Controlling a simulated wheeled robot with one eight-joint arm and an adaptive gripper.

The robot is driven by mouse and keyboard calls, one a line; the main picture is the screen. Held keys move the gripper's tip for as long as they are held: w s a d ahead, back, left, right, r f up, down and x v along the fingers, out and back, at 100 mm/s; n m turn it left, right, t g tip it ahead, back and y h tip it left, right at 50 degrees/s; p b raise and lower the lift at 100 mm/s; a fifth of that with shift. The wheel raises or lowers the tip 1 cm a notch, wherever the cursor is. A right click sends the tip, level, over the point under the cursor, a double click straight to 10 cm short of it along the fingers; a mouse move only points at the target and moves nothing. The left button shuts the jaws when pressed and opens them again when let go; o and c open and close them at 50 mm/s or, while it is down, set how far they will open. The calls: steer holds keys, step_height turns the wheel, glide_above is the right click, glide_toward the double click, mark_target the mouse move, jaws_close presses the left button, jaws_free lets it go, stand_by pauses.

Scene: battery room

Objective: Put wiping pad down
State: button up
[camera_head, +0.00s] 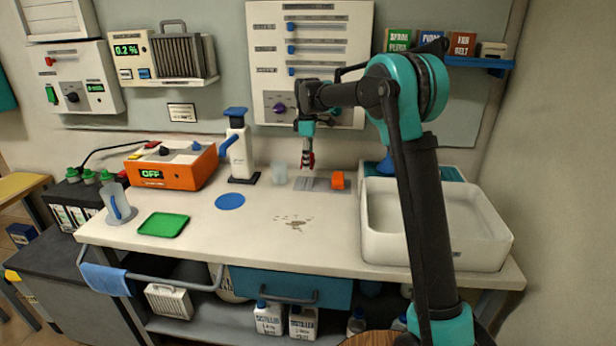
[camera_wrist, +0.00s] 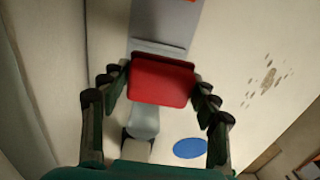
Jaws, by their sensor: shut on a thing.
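My gripper (camera_head: 307,157) is shut on a red wiping pad (camera_wrist: 160,83), which shows between the two fingers in the wrist view. In the head view only a small red part of the pad (camera_head: 311,160) shows. The gripper points down over the back of the worktop, at a flat grey plate (camera_head: 312,184). The plate also shows beyond the pad in the wrist view (camera_wrist: 165,22). The pad appears to be above the worktop; whether it touches the plate I cannot tell.
An orange block (camera_head: 338,180) is at the plate's right end, and a clear cup (camera_head: 279,174) stands to its left. A white basin (camera_head: 437,250) is at right.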

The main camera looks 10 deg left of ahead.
mark_target(308, 184)
step_height(308, 184, down, 2)
steer(key=shift+w+f, duration=0.1)
steer(key=shift+f, duration=0.1)
step_height(308, 184, down, 4)
steer(key=shift+f, duration=0.1)
steer(key=shift+w+f, duration=0.25)
steer(key=shift+s+f, duration=0.15)
steer(key=shift+f, duration=0.35)
steer(key=shift+c, duration=0.9)
steer(key=o, duration=1.4)
steer(key=shift+f, duration=0.2)
steer(key=shift+c, duration=0.2)
steer(key=shift+r, duration=0.1)
